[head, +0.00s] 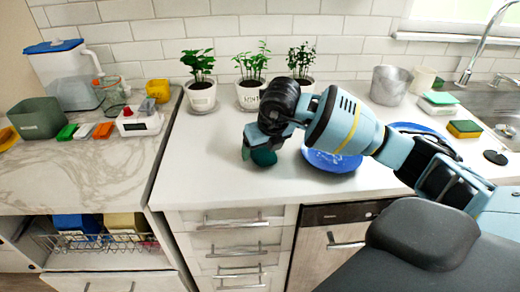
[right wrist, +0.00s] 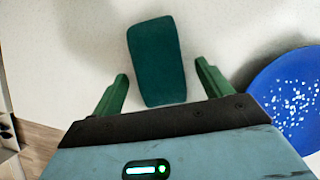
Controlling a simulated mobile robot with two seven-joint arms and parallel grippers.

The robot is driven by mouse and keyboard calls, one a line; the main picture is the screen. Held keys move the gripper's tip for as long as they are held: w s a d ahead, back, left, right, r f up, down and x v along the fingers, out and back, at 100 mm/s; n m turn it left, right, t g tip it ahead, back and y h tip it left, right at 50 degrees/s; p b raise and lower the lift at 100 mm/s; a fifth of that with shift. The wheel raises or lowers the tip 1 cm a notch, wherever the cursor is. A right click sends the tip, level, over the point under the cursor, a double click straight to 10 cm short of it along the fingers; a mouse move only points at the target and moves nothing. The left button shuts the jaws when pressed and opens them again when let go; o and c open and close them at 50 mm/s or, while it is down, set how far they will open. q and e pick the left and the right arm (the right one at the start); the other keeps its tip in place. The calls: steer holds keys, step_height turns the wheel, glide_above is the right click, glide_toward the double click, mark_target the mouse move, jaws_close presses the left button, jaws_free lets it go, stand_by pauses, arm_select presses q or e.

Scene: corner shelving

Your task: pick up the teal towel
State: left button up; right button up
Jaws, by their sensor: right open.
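The teal towel (right wrist: 157,62) is a dark teal, rounded rectangular pad lying flat on the white counter. In the head view its visible part (head: 264,158) shows just under my right gripper (head: 256,148), which hides the rest. In the right wrist view, my right gripper (right wrist: 160,90) is open, with one green finger on each side of the towel's near end. Gaps show between the fingers and the towel. The height of the fingers above the counter is hard to tell. My left gripper is not in view.
A blue speckled plate (right wrist: 292,95) lies right of the towel; it also shows in the head view (head: 330,162). Several potted plants (head: 202,92) stand behind. A metal cup (head: 389,85) and the sink (head: 490,100) are at right. The counter's front edge is close.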

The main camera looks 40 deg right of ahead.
mark_target(265, 149)
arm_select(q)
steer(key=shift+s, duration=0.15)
arm_select(e)
steer(key=shift+c, duration=0.9)
steer(key=c, duration=0.9)
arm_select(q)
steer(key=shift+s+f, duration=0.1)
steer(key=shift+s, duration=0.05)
arm_select(e)
steer(key=shift+r, duration=0.1)
steer(key=shift+r, duration=0.45)
steer(key=v, duration=0.2)
steer(key=shift+s+r, duration=0.15)
steer(key=shift+r, duration=0.15)
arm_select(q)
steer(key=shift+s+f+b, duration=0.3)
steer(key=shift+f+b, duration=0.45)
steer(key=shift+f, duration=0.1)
arm_select(e)
steer(key=s+a, duration=0.1)
steer(key=s, duration=0.4)
steer(key=s+a+r, duration=0.1)
steer(key=s, duration=0.3)
steer(key=s+a, duration=0.1)
steer(key=s, duration=0.4)
steer(key=shift+s+a+r, duration=0.25)
steer(key=shift+s+a, duration=0.05)
steer(key=shift+a, duration=0.05)
